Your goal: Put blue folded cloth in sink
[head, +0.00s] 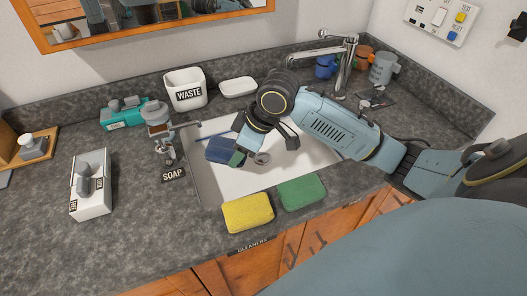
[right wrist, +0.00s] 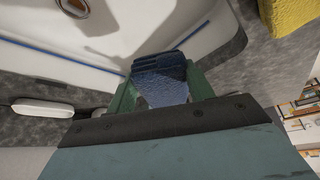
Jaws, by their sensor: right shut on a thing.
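The blue folded cloth (head: 223,150) is over the left part of the white sink (head: 245,187). My right gripper (head: 238,156) is shut on the cloth. In the right wrist view, the cloth (right wrist: 160,75) sits between the two green fingertips (right wrist: 158,88), with the sink (right wrist: 75,35) beyond it. I cannot tell whether the cloth touches the sink's bottom or is held above it. My left gripper is not in view.
A yellow sponge (head: 248,212) and a green sponge (head: 302,193) lie along the sink's front edge. The soap dispenser (head: 165,150) stands left of the sink. A waste bin (head: 186,90) and the faucet (head: 345,65) stand behind. A white box (head: 91,185) stands at left.

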